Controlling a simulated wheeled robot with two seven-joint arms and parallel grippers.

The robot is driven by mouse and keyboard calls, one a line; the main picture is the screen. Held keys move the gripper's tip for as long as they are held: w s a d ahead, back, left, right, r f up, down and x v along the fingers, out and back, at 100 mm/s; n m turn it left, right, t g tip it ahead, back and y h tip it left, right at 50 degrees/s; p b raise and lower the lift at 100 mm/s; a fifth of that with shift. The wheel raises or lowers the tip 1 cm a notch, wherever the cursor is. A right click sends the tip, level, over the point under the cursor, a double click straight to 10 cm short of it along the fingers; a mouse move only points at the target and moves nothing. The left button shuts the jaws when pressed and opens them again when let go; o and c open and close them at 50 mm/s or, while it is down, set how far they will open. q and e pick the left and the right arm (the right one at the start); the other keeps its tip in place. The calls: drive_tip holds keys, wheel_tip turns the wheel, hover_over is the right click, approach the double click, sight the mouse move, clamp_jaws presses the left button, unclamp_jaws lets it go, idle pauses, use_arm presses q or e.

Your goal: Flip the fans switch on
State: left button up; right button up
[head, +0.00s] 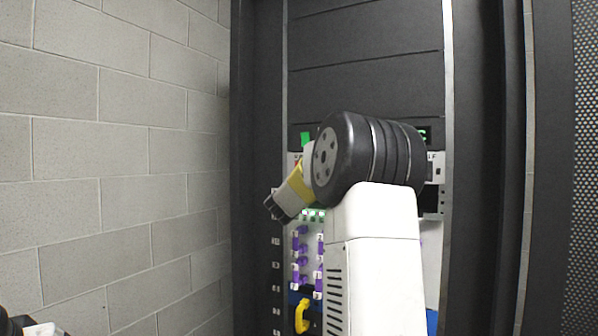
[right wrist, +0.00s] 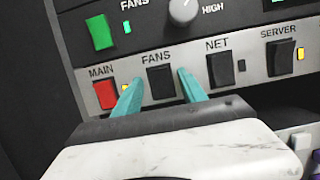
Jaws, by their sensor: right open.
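The fans switch (right wrist: 160,82) is a black rocker under the label FANS in the right wrist view, on a light grey strip. My right gripper (right wrist: 160,78) is open, its two teal fingers on either side of this switch, with nothing held between them. I cannot tell whether the fingers touch the panel. The fans switch's own lamp is not visible, possibly behind the right finger. In the head view my right arm covers most of the strip and hides the switch. My left gripper does not show.
Along the strip are a red MAIN switch (right wrist: 106,96), a black NET switch (right wrist: 220,70) and a black SERVER switch (right wrist: 281,58). Above sit a green button (right wrist: 101,30) and a fan knob (right wrist: 183,10). Purple plugs (head: 302,258) and a yellow cable (head: 302,316) are lower down.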

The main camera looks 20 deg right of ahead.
drive_tip(key=v, duration=0.7)
drive_tip(key=shift+s+a, duration=0.25)
drive_tip(key=shift+a, duration=0.05)
drive_tip(key=shift+f, duration=0.1)
